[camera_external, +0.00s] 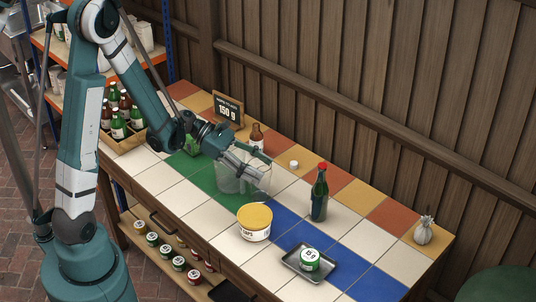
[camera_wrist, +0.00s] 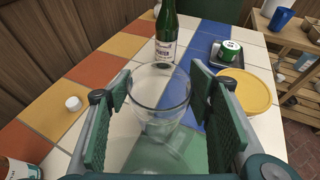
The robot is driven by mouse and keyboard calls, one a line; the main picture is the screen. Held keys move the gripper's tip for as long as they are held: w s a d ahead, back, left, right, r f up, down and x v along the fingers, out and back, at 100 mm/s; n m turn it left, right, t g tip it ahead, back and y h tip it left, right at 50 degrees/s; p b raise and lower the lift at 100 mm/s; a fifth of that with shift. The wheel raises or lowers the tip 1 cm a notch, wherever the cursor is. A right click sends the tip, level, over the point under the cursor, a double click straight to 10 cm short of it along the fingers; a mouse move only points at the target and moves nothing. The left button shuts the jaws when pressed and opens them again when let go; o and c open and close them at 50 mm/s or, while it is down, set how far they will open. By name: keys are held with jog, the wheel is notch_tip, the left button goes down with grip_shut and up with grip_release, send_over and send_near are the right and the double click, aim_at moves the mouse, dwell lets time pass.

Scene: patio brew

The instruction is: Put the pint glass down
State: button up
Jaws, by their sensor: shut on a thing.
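The pint glass (camera_wrist: 160,92) is clear and looks empty. It stands upright between the two finger pads of my gripper (camera_wrist: 160,90), which is shut on it. In the external view the glass (camera_external: 257,179) shows at the end of my gripper (camera_external: 246,165), over the edge of the green tiles (camera_external: 203,180). The fingers partly cover it, and its outline blends with other clear glass beside it. I cannot tell whether its base touches the tiles or hangs just above them.
A green bottle with a red cap (camera_external: 319,194) stands to the right. A yellow-lidded tub (camera_external: 254,222) stands in front, near a grey tray (camera_external: 290,259) with a green can (camera_external: 310,260). A small white cap (camera_external: 294,164), a brown bottle (camera_external: 257,136) and a sign (camera_external: 228,108) are behind.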

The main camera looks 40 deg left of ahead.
jog(key=shift+c, duration=1.1)
jog(key=shift+r, duration=0.1)
notch_tip(320, 180, up, 18)
jog(key=p, duration=0.5)
jog(key=shift+w, duration=0.1)
dwell(0.3)
